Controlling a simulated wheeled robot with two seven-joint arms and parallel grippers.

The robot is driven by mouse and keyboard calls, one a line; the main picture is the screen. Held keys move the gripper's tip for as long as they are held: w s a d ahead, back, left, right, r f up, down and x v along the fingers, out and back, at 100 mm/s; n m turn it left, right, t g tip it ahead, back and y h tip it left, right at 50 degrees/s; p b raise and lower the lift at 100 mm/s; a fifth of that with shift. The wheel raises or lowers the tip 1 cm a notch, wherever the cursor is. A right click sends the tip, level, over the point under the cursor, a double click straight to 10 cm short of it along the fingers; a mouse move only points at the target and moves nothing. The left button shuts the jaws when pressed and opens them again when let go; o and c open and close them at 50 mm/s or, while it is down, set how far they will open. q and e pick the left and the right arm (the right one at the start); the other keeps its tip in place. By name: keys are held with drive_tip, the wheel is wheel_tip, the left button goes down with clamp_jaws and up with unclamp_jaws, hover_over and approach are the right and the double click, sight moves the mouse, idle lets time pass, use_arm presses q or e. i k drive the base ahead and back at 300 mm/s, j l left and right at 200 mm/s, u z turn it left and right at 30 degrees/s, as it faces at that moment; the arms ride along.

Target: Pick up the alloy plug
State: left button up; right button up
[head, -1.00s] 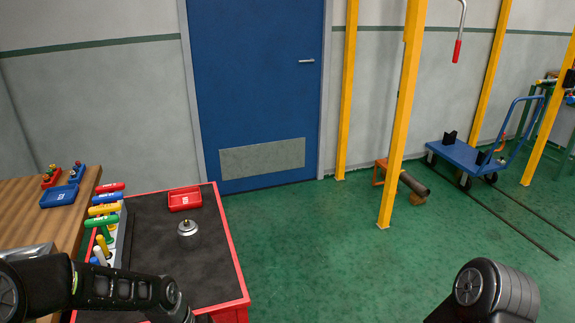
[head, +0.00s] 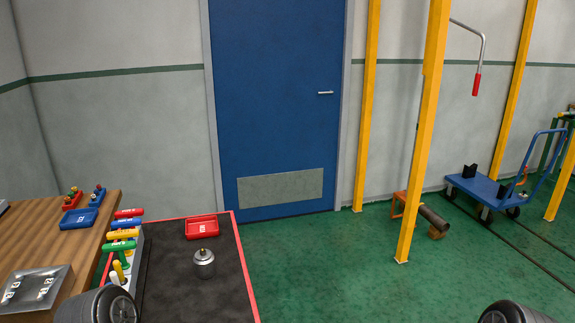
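In the head view a small silver metal piece with a knob on top (head: 204,262), which looks like the alloy plug, stands upright on the black top of a red-edged cart (head: 178,293). Nothing touches it. Part of my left arm shows at the bottom left, below and left of the plug, and part of my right arm shows at the bottom right. Neither gripper is in view.
A red tray (head: 201,227) sits behind the plug. A rack of colored-handled tools (head: 122,245) stands along the cart's left side. A wooden bench (head: 40,240) with a blue tray (head: 79,218) is further left. Yellow posts (head: 424,150) stand right; green floor between is open.

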sight(205, 267)
drive_tip(key=i+l+u, duration=0.15)
drive_tip(key=u, duration=1.1)
drive_tip(key=i+l+u, duration=0.15)
drive_tip(key=l+u, duration=0.25)
drive_tip(key=l, duration=0.35)
drive_tip(key=l+u, duration=0.45)
drive_tip(key=l, duration=0.3)
drive_tip(key=k+l+u, duration=0.1)
drive_tip(key=l+u, duration=0.3)
drive_tip(key=l, duration=0.35)
drive_tip(key=k+l, duration=0.1)
drive_tip(key=l, duration=0.85)
drive_tip(key=k+l, duration=0.15)
drive_tip(key=l, duration=0.3)
drive_tip(key=k+l, duration=0.1)
drive_tip(key=l, duration=0.4)
drive_tip(key=i+u, duration=0.05)
